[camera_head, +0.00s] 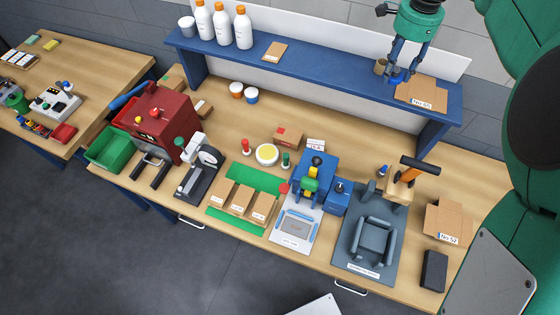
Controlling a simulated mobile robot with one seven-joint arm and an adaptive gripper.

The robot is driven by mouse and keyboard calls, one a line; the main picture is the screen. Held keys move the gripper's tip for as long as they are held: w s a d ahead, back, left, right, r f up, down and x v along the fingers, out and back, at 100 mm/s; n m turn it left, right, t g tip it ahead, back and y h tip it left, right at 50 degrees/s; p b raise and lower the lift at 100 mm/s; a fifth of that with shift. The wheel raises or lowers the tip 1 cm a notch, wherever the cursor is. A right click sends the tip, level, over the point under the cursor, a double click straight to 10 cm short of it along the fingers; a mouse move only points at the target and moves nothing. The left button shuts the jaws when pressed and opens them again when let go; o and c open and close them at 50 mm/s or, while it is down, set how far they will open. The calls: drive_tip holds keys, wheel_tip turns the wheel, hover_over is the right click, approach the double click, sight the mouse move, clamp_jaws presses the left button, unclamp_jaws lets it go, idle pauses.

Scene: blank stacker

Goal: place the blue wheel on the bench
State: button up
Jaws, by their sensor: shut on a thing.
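My gripper (402,72) is at the upper right, pointing down over the right part of the blue shelf. It is shut on a small blue object, which looks like the blue wheel (396,79), partly hidden by the fingers. I cannot tell whether the wheel touches the shelf or hangs just above it. The wooden bench (478,187) runs below and in front of the shelf.
The blue shelf (325,68) holds white bottles (222,28) at left. The bench carries a red machine (163,115), a blue machine (316,172) and a grey fixture (372,240).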

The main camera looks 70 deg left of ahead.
drive_tip(key=w+d+m+b, duration=0.35)
drive_tip(key=w+d, duration=0.65)
drive_tip(key=w, duration=0.5)
drive_tip(key=m+b, duration=0.3)
hover_over(440, 178)
wheel_tip(440, 178, down, 23)
drive_tip(key=shift+a+f, duration=0.1)
drive_tip(key=shift+f, duration=0.25)
drive_tip(key=shift+f, duration=0.1)
wheel_tip(440, 178, down, 14)
drive_tip(key=shift+b, duration=0.95)
drive_tip(key=shift+f, duration=1.95)
drive_tip(key=shift+f, duration=0.1)
